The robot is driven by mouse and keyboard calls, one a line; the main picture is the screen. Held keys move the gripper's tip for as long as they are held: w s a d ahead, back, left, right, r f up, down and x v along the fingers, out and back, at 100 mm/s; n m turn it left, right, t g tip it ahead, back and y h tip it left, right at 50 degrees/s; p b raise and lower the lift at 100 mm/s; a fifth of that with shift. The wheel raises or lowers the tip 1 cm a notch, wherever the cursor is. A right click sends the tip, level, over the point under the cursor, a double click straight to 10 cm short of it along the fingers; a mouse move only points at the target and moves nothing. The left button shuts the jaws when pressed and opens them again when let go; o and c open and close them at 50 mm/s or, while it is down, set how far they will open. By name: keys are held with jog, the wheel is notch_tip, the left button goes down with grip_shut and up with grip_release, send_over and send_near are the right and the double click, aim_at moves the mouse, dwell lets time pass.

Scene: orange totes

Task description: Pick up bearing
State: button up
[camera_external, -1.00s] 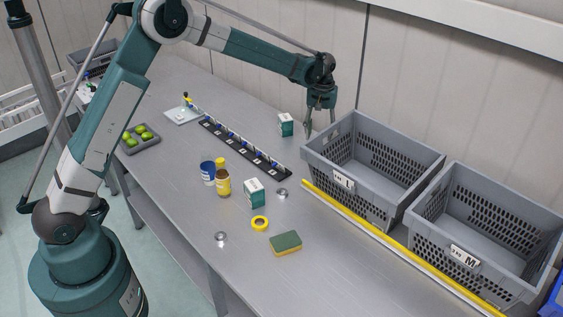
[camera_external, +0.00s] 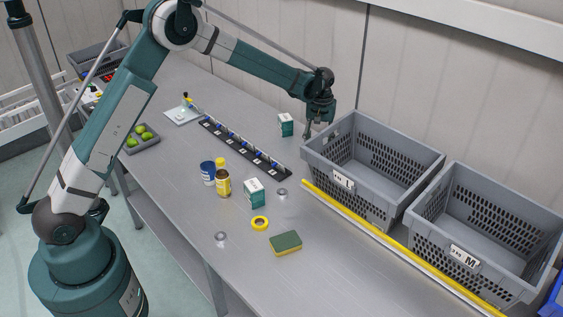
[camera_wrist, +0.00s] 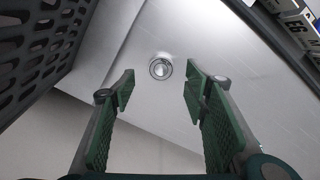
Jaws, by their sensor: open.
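Two small round metal pieces that look like bearings lie flat on the grey table: one bearing (camera_external: 281,193) beside the teal-and-white box, and another (camera_external: 221,238) nearer the front edge. The wrist view shows one round metal bearing (camera_wrist: 160,68) on the table, beyond and between my fingertips; I cannot tell which of the two it is.
Grey totes marked L (camera_external: 345,205) and M (camera_external: 440,250) stand at right, behind a yellow-edged rail (camera_external: 390,250). The table's front right is clear.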

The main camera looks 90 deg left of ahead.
dwell(0.3)
jog(key=shift+a+f, duration=0.15)
jog(key=shift+f, duration=2.45)
jog(key=c, duration=1)
